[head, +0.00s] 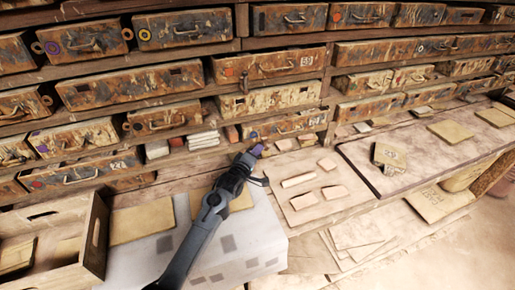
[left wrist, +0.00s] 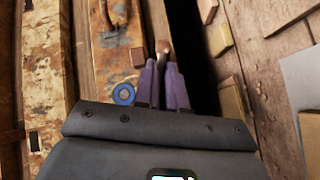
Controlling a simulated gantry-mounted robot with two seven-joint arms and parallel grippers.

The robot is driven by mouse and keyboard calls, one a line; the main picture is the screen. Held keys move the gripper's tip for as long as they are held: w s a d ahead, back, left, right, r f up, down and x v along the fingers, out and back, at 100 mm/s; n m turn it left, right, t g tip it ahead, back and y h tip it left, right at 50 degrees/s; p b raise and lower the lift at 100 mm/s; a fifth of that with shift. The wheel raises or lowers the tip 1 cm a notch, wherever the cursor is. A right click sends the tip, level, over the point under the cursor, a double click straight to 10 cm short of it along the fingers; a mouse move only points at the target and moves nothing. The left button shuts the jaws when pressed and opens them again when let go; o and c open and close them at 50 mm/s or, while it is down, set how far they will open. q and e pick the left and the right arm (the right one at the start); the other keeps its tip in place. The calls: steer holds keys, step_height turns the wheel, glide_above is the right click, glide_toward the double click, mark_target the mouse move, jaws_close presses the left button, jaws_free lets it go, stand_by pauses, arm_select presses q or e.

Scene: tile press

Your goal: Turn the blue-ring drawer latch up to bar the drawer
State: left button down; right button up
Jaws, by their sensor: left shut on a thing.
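My left gripper (head: 257,151) has purple fingertips and reaches the front of a rusty drawer (head: 290,124) in the lowest row. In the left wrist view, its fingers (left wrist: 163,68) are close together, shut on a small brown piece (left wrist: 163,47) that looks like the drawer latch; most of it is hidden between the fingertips. The blue ring (left wrist: 123,94) marks the drawer face (left wrist: 120,40) just left of the fingers. The drawer's handle (left wrist: 119,12) shows at the top. The drawer looks shut. My right gripper is not in view.
Rows of other rusty drawers (head: 130,85) fill the wall above and to the left. Small tan tiles (head: 304,201) lie on the bench right of my arm. A wooden crate (head: 97,237) stands at the lower left. Pale blocks (head: 203,139) sit in an open slot beside the drawer.

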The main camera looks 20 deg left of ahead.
arm_select(q)
steer(key=shift+a+r, duration=0.1)
steer(key=shift+a, duration=0.3)
steer(key=c, duration=1.4)
jaws_free()
steer(key=shift+o, duration=1)
steer(key=shift+a, duration=0.15)
steer(key=s+p, duration=0.2)
steer(key=s, duration=0.8)
steer(key=shift+s+a+r, duration=0.3)
steer(key=shift+s+r, duration=0.1)
steer(key=shift+r, duration=0.05)
